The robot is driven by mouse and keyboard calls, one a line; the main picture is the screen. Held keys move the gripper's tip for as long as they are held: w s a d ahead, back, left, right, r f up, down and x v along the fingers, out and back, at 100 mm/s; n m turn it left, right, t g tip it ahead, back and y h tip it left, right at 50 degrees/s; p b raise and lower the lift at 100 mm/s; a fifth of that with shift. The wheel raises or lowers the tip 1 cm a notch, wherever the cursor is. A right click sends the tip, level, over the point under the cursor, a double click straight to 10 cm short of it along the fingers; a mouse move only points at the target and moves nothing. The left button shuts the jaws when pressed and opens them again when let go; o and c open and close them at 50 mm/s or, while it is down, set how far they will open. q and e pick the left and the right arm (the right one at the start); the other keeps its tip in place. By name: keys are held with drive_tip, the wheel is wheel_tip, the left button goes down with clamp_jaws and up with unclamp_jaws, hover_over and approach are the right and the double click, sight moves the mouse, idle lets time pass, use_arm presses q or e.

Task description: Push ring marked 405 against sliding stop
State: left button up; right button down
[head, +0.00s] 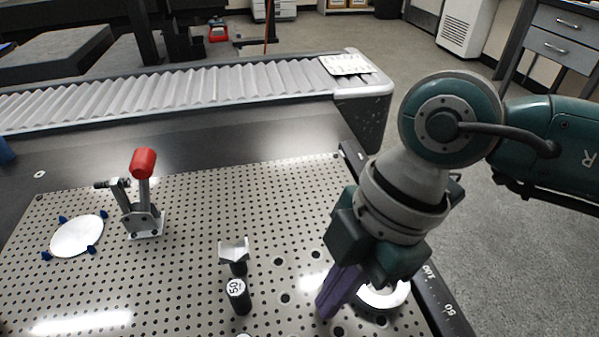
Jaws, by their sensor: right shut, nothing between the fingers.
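A shiny metal ring (398,295) lies flat on the perforated plate (190,215), partly hidden behind my right gripper. No marking such as 405 can be read on it. My right gripper (328,306) points down with its purple fingers shut and empty, just left of the ring. I cannot tell whether the fingers touch the ring. A black rail with scale numbers (443,300) runs along the plate's right edge, close to the ring. I cannot make out the sliding stop for certain. My left gripper is not in view.
A toggle clamp with a red handle (143,164) stands on the plate. A white disc (77,237) lies between blue pins at the left. A V-block post (234,252) and a black cylinder marked 50 (238,296) stand left of my gripper. A bellows-covered beam (180,92) crosses behind.

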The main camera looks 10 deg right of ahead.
sight(365, 288)
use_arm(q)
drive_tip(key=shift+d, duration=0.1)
use_arm(e)
drive_tip(key=shift+w+d, duration=0.2)
drive_tip(key=shift+d, duration=0.95)
drive_tip(key=shift+r, duration=0.1)
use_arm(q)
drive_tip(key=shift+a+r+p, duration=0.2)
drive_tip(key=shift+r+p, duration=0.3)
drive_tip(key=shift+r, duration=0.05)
use_arm(e)
drive_tip(key=shift+w+d+r, duration=0.1)
drive_tip(key=shift+w+d, duration=0.1)
drive_tip(key=shift+d, duration=0.55)
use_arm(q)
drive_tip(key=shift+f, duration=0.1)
use_arm(e)
drive_tip(key=shift+d, duration=0.15)
